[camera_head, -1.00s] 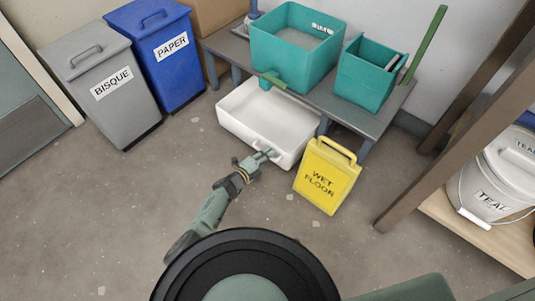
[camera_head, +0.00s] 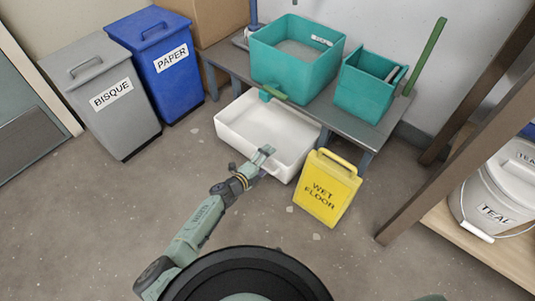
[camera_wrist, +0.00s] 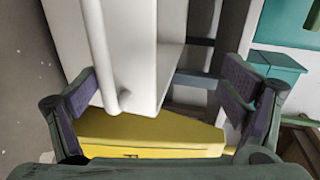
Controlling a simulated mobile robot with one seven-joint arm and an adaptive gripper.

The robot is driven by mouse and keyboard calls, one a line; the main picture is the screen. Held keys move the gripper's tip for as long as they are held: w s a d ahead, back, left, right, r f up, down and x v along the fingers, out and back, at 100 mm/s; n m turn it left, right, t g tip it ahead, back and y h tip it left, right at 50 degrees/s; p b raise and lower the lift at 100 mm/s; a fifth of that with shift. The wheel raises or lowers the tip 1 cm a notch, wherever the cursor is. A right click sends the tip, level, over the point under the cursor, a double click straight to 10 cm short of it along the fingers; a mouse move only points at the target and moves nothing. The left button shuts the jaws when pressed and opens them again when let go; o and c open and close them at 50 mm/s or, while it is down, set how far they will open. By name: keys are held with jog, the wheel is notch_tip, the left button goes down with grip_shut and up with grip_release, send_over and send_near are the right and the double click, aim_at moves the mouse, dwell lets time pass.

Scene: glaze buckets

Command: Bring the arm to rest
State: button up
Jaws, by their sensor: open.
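My gripper (camera_head: 262,158) is at the end of my outstretched green arm, by the near side of the white tub (camera_head: 232,129). In the wrist view my gripper (camera_wrist: 160,100) is open, with its two fingers wide apart. The white tub's wall and rounded rim (camera_wrist: 98,50) show beyond and between the fingers. Nothing is held between the fingers. I cannot tell whether a finger touches the tub.
A yellow wet floor sign (camera_head: 327,188) stands right of my gripper. Teal bins (camera_head: 297,55) sit on a grey bench (camera_head: 345,122) behind. Grey bisque (camera_head: 105,98) and blue paper (camera_head: 160,60) bins stand left. A wooden shelf (camera_head: 480,240) with a teal-labelled bucket (camera_head: 492,195) is right.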

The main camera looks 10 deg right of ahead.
jog(key=r, duration=0.4)
jog(key=w+r, duration=0.1)
jog(key=shift+a+r, duration=0.1)
jog(key=shift+r, duration=0.3)
jog(key=shift+c, duration=0.9)
jog(key=shift+s+r, duration=0.15)
jog(key=c, duration=0.8)
jog(key=shift+f, duration=0.3)
jog(key=shift+c, duration=1)
jog(key=shift+f, duration=0.1)
